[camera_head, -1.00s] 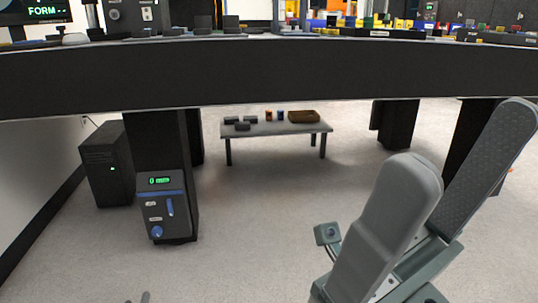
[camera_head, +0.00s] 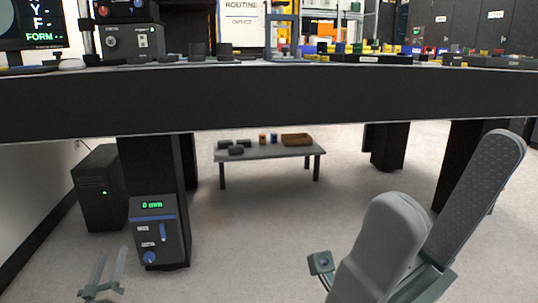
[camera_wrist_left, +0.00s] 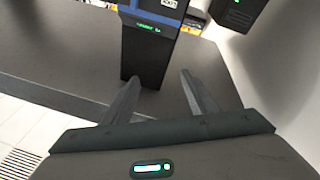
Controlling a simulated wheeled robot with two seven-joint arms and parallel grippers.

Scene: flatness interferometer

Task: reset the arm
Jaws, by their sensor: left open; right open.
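My left gripper (camera_head: 111,255) rises into the bottom left of the head view, its two slim grey fingers apart with nothing between them. In the left wrist view its open fingers (camera_wrist_left: 160,77) point toward a dark box on a table leg. My right gripper (camera_head: 450,168) is large and close at the lower right of the head view. Its two grey fingers are wide apart, one with a textured pad, and hold nothing. Both grippers are below the tabletop edge in the picture and hang in front of the table.
A long dark table (camera_head: 270,103) spans the view, with instruments on top. Under it are a control box (camera_head: 152,232) showing green digits, a black computer tower (camera_head: 100,190) and a low bench (camera_head: 270,152) with small items. The floor between is clear.

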